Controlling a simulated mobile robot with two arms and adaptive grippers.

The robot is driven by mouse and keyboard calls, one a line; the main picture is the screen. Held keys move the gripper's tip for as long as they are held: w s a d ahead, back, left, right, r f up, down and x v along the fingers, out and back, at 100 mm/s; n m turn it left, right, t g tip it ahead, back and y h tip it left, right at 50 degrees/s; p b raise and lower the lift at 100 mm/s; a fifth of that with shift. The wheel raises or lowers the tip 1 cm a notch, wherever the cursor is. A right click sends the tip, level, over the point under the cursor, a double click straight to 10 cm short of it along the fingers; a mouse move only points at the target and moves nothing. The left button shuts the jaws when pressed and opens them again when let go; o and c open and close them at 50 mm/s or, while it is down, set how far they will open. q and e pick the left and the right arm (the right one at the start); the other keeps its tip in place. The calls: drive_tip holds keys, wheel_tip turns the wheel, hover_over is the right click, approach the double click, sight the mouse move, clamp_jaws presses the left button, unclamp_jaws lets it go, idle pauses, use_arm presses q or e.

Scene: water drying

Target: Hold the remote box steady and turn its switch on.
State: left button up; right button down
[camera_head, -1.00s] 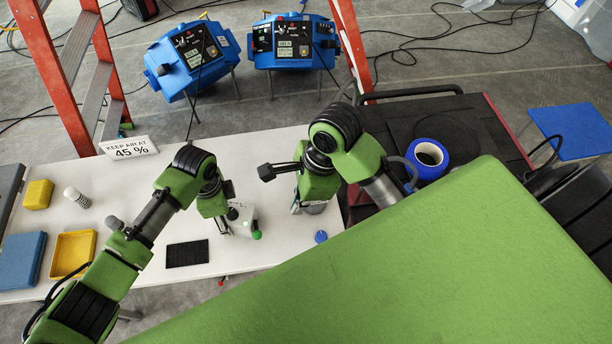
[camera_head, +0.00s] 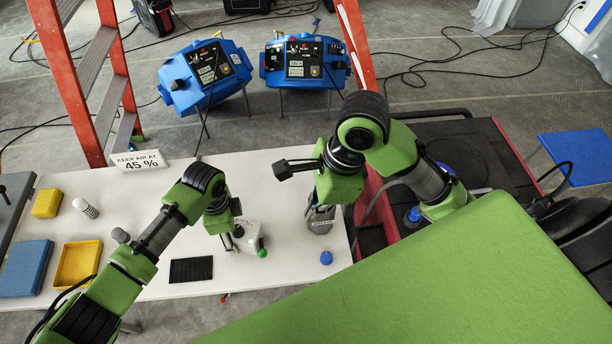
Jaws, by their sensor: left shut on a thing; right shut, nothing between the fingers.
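The remote box (camera_head: 249,236) is a small white box on the white table, with a green knob (camera_head: 262,253) at its front right corner. My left gripper (camera_head: 232,240) is at the left side of the box and is shut on it; the arm hides part of the box. The switch itself is too small to make out. My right gripper (camera_head: 319,207) is shut and empty, to the right of the box and apart from it.
A blue round cap (camera_head: 326,258) and a black mat (camera_head: 191,270) lie near the table's front edge. A yellow tray (camera_head: 77,264), blue tray (camera_head: 25,268), yellow block (camera_head: 47,203) and white cylinder (camera_head: 85,208) are at left. A sign (camera_head: 139,161) stands at the back.

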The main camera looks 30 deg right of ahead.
drive_tip(key=c, duration=1.9)
unclamp_jaws()
drive_tip(key=n+t+h, duration=0.3)
drive_tip(key=n+t, duration=0.1)
drive_tip(key=n, duration=2.2)
approach(263, 254)
drive_tip(key=x, duration=0.9)
